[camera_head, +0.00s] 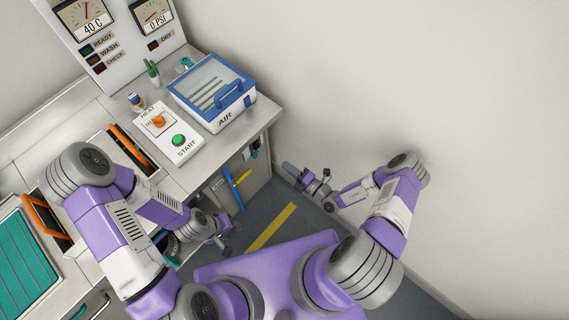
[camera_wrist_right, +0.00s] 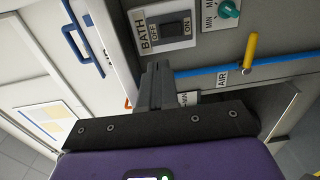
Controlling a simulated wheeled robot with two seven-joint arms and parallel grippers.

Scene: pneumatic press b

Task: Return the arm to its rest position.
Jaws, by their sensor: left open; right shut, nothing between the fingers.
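My right arm reaches in from the right in the head view, held out over the floor beside the workbench. Its gripper (camera_head: 290,170) is shut and empty, pointing toward the bench front. In the right wrist view its closed fingers (camera_wrist_right: 157,86) stand before a panel with a BATH switch (camera_wrist_right: 172,29), with no clear contact visible. My left arm is bent over the bench at the left in the head view. Its gripper (camera_head: 229,238) is open and empty, low beside the bench's front edge.
The bench (camera_head: 262,113) carries a blue-framed AIR box (camera_head: 211,88) and a HEAT/START control box (camera_head: 170,135). A yellow valve handle (camera_wrist_right: 251,48) sits on a blue pipe (camera_wrist_right: 285,62). A white wall (camera_head: 460,110) stands at the right. Floor with a yellow stripe (camera_head: 271,226) is open.

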